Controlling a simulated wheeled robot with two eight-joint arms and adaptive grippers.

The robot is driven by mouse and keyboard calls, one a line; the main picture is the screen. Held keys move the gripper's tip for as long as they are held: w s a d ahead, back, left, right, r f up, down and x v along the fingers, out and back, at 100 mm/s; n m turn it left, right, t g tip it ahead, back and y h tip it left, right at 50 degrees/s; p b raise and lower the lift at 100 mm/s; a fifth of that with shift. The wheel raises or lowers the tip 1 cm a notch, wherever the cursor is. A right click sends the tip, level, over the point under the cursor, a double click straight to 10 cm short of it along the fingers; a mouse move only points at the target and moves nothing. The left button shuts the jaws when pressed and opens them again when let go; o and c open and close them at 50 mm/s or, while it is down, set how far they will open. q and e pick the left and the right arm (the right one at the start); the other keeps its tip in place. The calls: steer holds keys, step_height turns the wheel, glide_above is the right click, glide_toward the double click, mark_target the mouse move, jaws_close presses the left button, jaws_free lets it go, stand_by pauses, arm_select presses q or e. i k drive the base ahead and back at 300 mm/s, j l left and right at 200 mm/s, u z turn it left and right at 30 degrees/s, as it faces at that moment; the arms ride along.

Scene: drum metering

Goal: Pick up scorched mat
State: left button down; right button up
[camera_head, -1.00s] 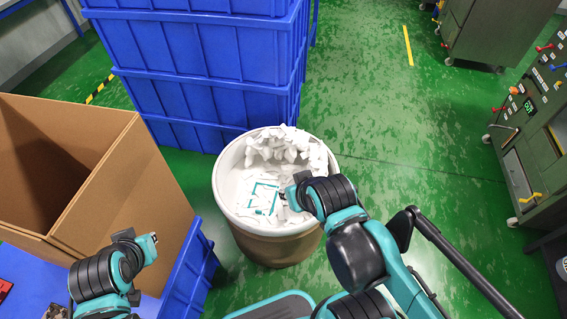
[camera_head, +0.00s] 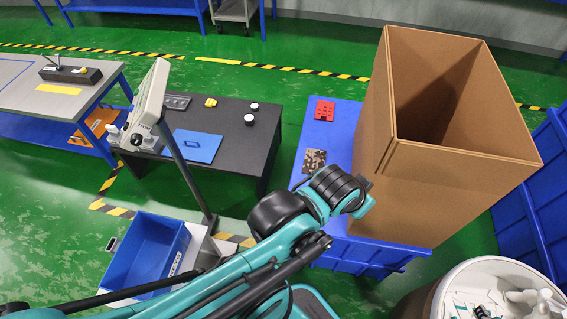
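A small mottled brown and dark mat (camera_head: 314,161), which looks like the scorched one, lies flat on the blue table (camera_head: 338,138) left of the cardboard box. My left gripper (camera_head: 366,190) is to the right of and nearer than the mat, beside the box's lower left side. It is apart from the mat, and its fingers are too small and turned away to tell whether they are open. My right gripper is out of view.
A tall open cardboard box (camera_head: 425,185) stands on the right of the blue table. A red plate (camera_head: 325,110) lies behind the mat. A black table (camera_head: 232,125) with a scale is at left, a blue bin (camera_head: 147,255) below it. A white-lined drum (camera_head: 440,290) is at lower right.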

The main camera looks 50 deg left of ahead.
mark_target(314, 158)
steer(key=k+j+u, duration=0.1)
steer(key=u, duration=1.25)
steer(key=k+j, duration=0.05)
